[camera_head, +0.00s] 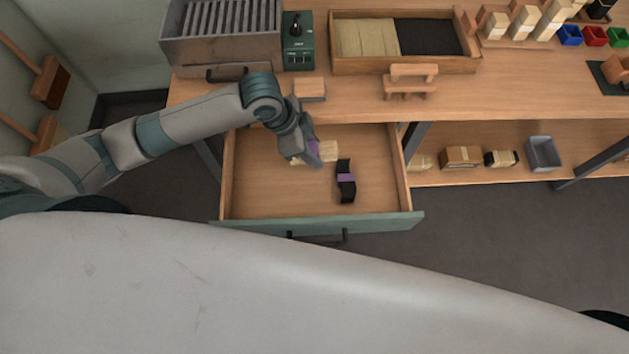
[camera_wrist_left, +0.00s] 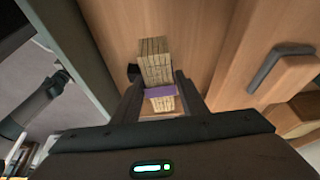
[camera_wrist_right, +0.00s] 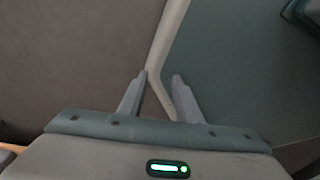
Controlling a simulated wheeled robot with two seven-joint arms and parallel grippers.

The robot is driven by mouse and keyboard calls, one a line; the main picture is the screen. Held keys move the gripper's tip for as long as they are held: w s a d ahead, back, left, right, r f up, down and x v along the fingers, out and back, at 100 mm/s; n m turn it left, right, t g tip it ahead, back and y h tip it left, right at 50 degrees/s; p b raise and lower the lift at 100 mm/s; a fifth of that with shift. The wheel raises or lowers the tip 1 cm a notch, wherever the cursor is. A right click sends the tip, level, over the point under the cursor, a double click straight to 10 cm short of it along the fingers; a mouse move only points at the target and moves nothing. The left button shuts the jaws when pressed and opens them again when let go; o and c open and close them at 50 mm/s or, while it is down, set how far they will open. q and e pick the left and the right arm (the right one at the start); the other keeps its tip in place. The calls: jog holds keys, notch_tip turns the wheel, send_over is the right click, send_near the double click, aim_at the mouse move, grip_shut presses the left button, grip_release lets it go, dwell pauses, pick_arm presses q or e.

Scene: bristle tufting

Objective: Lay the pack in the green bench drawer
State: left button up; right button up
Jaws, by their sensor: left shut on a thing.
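The green-fronted bench drawer (camera_head: 262,223) is pulled open below the bench top. My left gripper (camera_head: 312,154) is over the drawer's inside, shut on a pale bristle pack (camera_head: 328,150) with a purple band. The left wrist view shows the pack (camera_wrist_left: 155,62) between the fingers, the band near the fingertips. I cannot tell whether the pack touches the drawer floor. A black pack (camera_head: 346,190) with a purple band lies in the drawer, right of the held pack. My right gripper (camera_wrist_right: 160,85) is open and empty in its wrist view; it is not seen in the head view.
On the bench top (camera_head: 500,95) are a slatted grey box (camera_head: 222,40), a green control box (camera_head: 298,45), a divided wooden tray (camera_head: 340,66) and a small wooden stand (camera_head: 412,82). A lower shelf (camera_head: 510,177) at right holds several packs and a grey bin (camera_head: 543,153). The drawer's front part is bare.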

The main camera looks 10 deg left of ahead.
aim_at(320, 180)
pick_arm(q)
jog(key=shift+s+d+f+m, duration=0.15)
jog(key=shift+s+f+m, duration=0.1)
jog(key=shift+f, duration=0.35)
jog(key=shift+s+d+f+m, duration=0.1)
jog(key=shift+s+f+m, duration=0.1)
jog(key=shift+f, duration=0.4)
pick_arm(e)
jog(key=shift+w+a+f, duration=0.15)
jog(key=shift+w+f, duration=0.1)
jog(key=shift+w, duration=0.2)
jog(key=shift+s, duration=0.2)
